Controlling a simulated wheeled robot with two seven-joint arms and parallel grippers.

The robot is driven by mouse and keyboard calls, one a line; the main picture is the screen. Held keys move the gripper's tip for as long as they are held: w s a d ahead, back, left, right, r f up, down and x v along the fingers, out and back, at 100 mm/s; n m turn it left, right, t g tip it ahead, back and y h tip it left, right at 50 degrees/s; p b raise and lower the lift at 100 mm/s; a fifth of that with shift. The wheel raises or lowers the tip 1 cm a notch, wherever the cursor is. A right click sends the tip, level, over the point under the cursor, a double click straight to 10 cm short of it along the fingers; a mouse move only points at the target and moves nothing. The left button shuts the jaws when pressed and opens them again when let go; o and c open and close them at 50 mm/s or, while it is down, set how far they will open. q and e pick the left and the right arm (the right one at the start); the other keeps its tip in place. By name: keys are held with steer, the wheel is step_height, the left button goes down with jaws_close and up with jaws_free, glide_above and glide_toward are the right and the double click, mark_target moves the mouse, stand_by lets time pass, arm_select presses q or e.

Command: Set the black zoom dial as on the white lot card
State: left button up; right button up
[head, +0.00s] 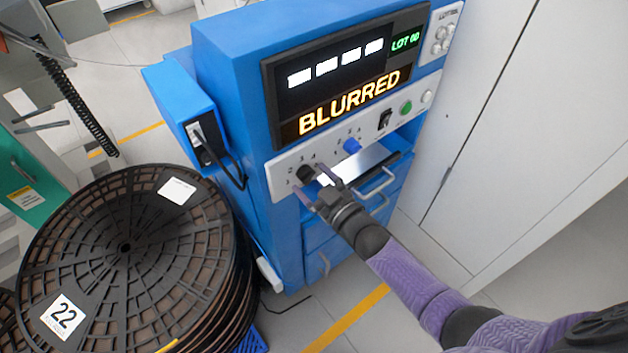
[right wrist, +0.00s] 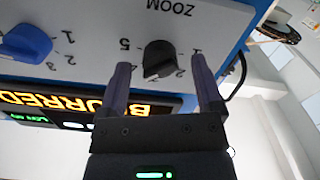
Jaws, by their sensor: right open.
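The black zoom dial (head: 305,174) sits at the left end of the white control strip on the blue machine. In the right wrist view, the dial (right wrist: 160,60) shows upside down under the word ZOOM, with numbers around it; which number it points to is unclear. My right gripper (head: 316,186) is open, its fingertips on either side of the dial; contact cannot be told. In the wrist view its fingers (right wrist: 160,68) stand apart around the dial. My left gripper is not in view.
A blue dial (head: 352,146) is right of the black one, then a black switch (head: 385,119) and a green button (head: 406,107). The screen (head: 345,75) reads BLURRED. A stack of large reels (head: 150,250) stands left. A white cabinet (head: 500,120) stands close at right.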

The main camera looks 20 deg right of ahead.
arm_select(q)
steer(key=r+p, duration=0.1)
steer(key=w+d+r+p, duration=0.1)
steer(key=p, duration=0.1)
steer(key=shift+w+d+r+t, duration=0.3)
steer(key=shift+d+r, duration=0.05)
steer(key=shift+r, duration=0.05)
arm_select(e)
steer(key=v, duration=1)
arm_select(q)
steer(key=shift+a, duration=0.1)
